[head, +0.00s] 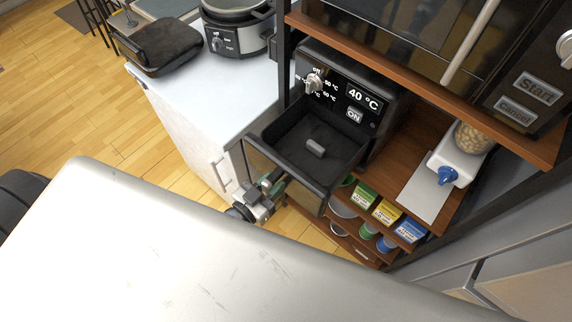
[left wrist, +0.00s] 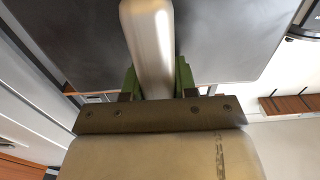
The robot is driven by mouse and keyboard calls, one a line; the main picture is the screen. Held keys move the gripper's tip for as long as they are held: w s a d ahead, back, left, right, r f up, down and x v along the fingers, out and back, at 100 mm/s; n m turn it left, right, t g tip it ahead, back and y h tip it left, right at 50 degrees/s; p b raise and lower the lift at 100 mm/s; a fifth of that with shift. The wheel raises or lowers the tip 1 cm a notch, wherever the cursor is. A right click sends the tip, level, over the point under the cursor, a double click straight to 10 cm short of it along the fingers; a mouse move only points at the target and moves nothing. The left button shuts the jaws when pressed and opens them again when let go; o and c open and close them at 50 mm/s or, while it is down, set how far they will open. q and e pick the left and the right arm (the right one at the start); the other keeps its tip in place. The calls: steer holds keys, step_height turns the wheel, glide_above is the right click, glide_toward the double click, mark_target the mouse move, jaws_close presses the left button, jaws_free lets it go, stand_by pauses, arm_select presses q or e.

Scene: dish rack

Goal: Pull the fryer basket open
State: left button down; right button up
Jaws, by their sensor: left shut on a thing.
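The fryer (head: 345,88) is a black box with a knob and a 40 °C display, standing on a wooden shelf. Its basket (head: 290,130) is a dark drawer that sticks far out of the fryer front, with its inside open to view. A small grey block (head: 315,148) shows inside it. My left gripper (head: 268,184) is at the outer front of the basket. In the left wrist view, the green fingers (left wrist: 158,80) are shut around a silver bar handle (left wrist: 150,35), in front of the dark basket front (left wrist: 220,40). My right gripper is not in view.
An oven-like appliance (head: 400,35) is on the shelf above. Several small boxes (head: 387,211) are below the basket. Wooden floor shows at left.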

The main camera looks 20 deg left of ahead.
arm_select(q)
steer(key=p+v, duration=0.1)
steer(key=v, duration=0.6)
steer(key=shift+s+a, duration=0.2)
steer(key=shift+s, duration=0.25)
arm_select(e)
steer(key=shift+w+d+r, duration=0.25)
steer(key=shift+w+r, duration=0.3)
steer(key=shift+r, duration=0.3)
arm_select(q)
steer(key=c, duration=0.9)
jaws_free()
steer(key=b+v, duration=0.2)
steer(key=v, duration=0.9)
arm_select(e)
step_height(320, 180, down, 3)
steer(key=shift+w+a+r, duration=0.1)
arm_select(q)
steer(key=shift+f, duration=0.1)
